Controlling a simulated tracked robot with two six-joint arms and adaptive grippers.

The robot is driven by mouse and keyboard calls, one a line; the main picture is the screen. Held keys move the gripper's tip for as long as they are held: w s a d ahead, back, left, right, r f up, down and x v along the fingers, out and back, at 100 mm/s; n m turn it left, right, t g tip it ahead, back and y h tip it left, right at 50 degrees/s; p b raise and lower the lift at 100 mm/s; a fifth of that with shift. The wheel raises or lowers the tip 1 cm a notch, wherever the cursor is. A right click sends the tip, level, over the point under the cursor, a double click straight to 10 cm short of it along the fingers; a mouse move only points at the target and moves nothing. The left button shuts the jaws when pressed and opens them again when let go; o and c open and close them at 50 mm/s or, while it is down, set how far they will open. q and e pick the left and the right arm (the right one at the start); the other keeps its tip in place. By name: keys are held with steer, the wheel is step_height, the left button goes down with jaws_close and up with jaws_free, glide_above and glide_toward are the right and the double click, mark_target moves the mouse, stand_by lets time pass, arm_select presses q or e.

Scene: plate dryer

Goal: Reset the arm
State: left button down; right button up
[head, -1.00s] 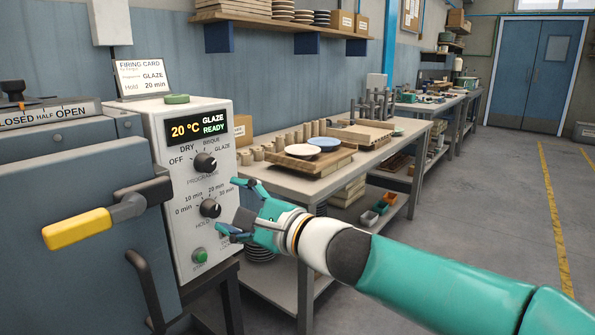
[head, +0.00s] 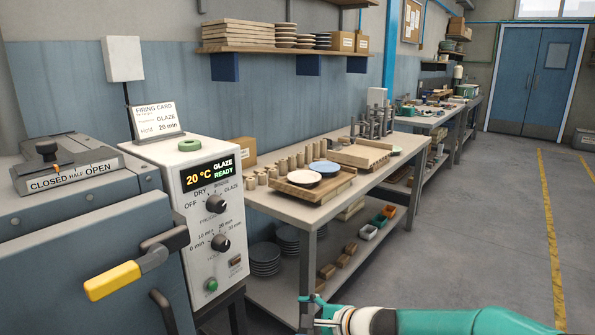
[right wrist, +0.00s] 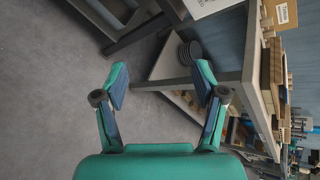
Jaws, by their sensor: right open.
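My right arm comes in from the lower right of the head view, and its gripper (head: 322,315) is low beside the workbench's front leg, partly cut by the bottom edge. In the right wrist view the right gripper (right wrist: 160,88) is open, its two fingers wide apart with nothing between them. The control box (head: 166,158) stands to its left, apart from it. My left gripper is not in view.
The kiln (head: 75,225) with a yellow handle (head: 112,280) fills the left. The workbench (head: 272,204) carries plates and small pots, with stacked dark plates (head: 265,258) on its lower shelf. The grey floor (head: 470,230) on the right is clear.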

steer(key=s+d+f+n+g+h+p, duration=0.2)
steer(key=s+d+f+g+p, duration=0.2)
steer(key=s+d+f, duration=0.35)
arm_select(q)
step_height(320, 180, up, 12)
steer(key=p, duration=0.5)
steer(key=shift+p, duration=0.4)
arm_select(e)
steer(key=s+d+f+n+g+h, duration=0.1)
steer(key=s+f+n, duration=0.2)
steer(key=s, duration=0.5)
steer(key=s+d+f+n+g, duration=0.1)
steer(key=s+f+n, duration=0.3)
steer(key=s, duration=0.4)
steer(key=s+d+f+n+g+h, duration=0.1)
steer(key=s+f+n, duration=0.2)
steer(key=s, duration=0.5)
steer(key=shift+s+f+n+h, duration=0.25)
steer(key=shift+s+n+h, duration=0.05)
steer(key=shift+n, duration=0.4)
